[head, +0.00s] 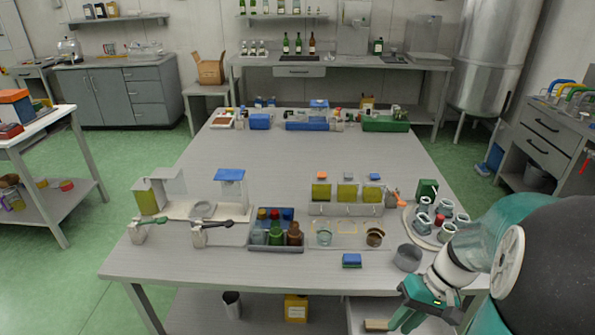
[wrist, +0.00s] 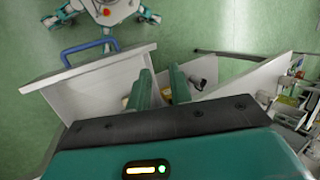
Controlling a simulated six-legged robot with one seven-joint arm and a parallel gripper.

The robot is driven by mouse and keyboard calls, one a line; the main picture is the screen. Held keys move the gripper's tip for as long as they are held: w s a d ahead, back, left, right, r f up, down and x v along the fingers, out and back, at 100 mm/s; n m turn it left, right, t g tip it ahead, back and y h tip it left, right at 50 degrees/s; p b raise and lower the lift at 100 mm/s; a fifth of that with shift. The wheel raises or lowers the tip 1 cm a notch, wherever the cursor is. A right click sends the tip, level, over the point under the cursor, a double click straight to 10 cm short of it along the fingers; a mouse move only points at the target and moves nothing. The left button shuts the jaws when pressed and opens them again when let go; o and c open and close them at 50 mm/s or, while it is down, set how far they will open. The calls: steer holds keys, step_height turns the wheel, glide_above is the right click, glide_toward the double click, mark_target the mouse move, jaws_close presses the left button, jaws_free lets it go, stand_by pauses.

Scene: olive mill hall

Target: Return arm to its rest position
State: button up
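My gripper (head: 402,318) hangs low at the front right edge of the work table (head: 215,262) in the head view, angled downward. In the wrist view, the two teal fingers of my gripper (wrist: 161,76) stand apart with a gap between them. I see nothing held in the gap. Past the fingers is a pale open drawer or box (wrist: 95,86) with a blue handle (wrist: 90,52) on its front. Small tan and dark items show inside it, partly hidden by the fingers.
A grey cup (head: 408,258) and a round tray of jars (head: 425,238) stand on the table close to my arm. A bottle crate (head: 277,247) and a blue sponge (head: 351,260) are farther left. A steel tank (head: 492,60) stands behind right. Green floor is free at left.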

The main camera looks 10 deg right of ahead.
steer(key=a+r+n+t+h, duration=0.2)
steer(key=a+r+t+h, duration=0.3)
steer(key=a+r, duration=1)
steer(key=shift+w+a+r+n+t+h, duration=0.2)
steer(key=shift+w+r+n+t+h, duration=0.1)
steer(key=shift+n+t, duration=0.15)
steer(key=shift+d, duration=0.1)
